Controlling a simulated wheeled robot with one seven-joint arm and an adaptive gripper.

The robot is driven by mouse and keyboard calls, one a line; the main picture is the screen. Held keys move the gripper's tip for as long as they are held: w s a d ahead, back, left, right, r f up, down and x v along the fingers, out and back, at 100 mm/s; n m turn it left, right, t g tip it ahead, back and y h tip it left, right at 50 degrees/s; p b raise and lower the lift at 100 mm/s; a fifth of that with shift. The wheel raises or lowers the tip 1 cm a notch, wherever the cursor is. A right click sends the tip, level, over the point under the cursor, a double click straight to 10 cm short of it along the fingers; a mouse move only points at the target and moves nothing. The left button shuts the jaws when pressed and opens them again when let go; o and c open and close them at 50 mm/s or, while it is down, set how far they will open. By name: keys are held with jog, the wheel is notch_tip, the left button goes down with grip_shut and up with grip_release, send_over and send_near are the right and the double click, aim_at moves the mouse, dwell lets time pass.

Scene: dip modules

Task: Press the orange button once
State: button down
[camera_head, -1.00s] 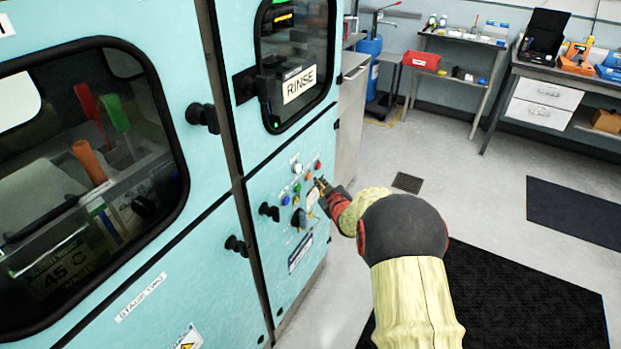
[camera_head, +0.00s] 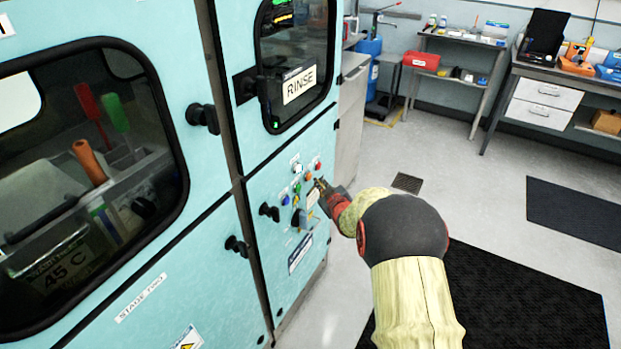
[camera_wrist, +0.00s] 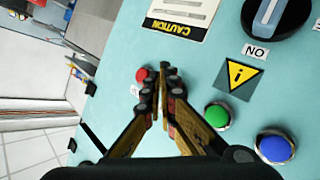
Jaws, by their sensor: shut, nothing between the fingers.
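The orange button (camera_head: 307,176) is on the turquoise control panel (camera_head: 262,184) in the head view, in a slanting row between a green button (camera_head: 297,187) and a red button (camera_head: 318,165). My gripper (camera_head: 319,184) is shut and empty, its tips close in front of the panel, just right of and below the orange button. Contact cannot be told. In the wrist view my closed fingers (camera_wrist: 164,78) lie between the red button (camera_wrist: 142,75) and the green button (camera_wrist: 217,115). They appear to hide the orange button there.
A blue button (camera_wrist: 274,147), a white button (camera_head: 297,168) and a dark rotary knob (camera_head: 299,218) are also on the panel. Black door handles (camera_head: 268,211) stick out to its left. A caution label (camera_wrist: 181,16) is near my fingers. The floor to the right is open.

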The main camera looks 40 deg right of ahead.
jog(key=shift+w, duration=0.15)
jog(key=shift+w+a+b, duration=0.15)
jog(key=shift+w+b, duration=0.1)
jog(key=shift+b, duration=0.05)
